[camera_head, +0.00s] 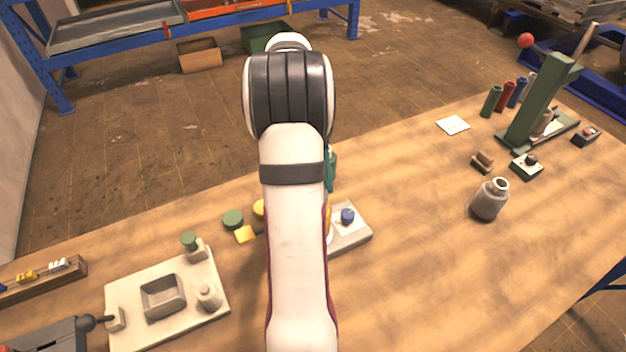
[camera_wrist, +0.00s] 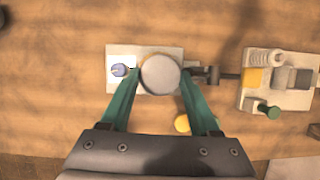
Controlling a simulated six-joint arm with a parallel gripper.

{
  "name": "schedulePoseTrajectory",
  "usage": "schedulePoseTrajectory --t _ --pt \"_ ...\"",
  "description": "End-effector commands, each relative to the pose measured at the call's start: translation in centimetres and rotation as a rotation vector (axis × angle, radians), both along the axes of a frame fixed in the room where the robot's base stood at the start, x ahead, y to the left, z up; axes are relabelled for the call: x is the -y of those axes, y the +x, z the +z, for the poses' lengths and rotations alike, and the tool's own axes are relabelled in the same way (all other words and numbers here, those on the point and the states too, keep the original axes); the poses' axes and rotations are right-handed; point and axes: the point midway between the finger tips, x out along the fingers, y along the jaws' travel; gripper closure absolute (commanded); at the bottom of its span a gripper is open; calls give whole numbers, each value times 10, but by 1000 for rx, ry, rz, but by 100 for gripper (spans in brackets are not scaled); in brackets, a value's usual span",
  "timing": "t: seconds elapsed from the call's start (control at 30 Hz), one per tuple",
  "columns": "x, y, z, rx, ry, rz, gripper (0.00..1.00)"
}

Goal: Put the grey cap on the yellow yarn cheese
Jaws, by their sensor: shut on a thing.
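My gripper (camera_wrist: 160,76) has its two green fingers on either side of a round, pale grey cap (camera_wrist: 158,72) in the wrist view, and is shut on it. The cap is over the right part of a small pale tray (camera_wrist: 119,50) and hides what is under it. In the head view my arm hides the cap and most of the gripper. A yellow-orange patch, perhaps the yellow yarn cheese (camera_head: 328,214), shows at the arm's right edge by the tray (camera_head: 358,237). I cannot tell whether the cap touches it.
A blue piece (camera_head: 347,215) stands on the tray. A grey metal bottle (camera_head: 488,202) stands right. The table between is clear.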

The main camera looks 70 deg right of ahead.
Motion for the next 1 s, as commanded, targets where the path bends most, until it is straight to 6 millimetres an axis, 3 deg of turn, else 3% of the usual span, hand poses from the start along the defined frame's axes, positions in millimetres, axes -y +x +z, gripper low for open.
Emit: schedulePoseTrajectory --t 0.53,0.57,0.6,0.73,1.0 --pt "0 0 -21 0 0 1 89" --pt "0 0 -21 1 0 1 32" --pt "0 0 -21 1 0 1 25" --pt "0 0 -21 1 0 1 2" --pt "0 0 -20 1 -1 0 2"
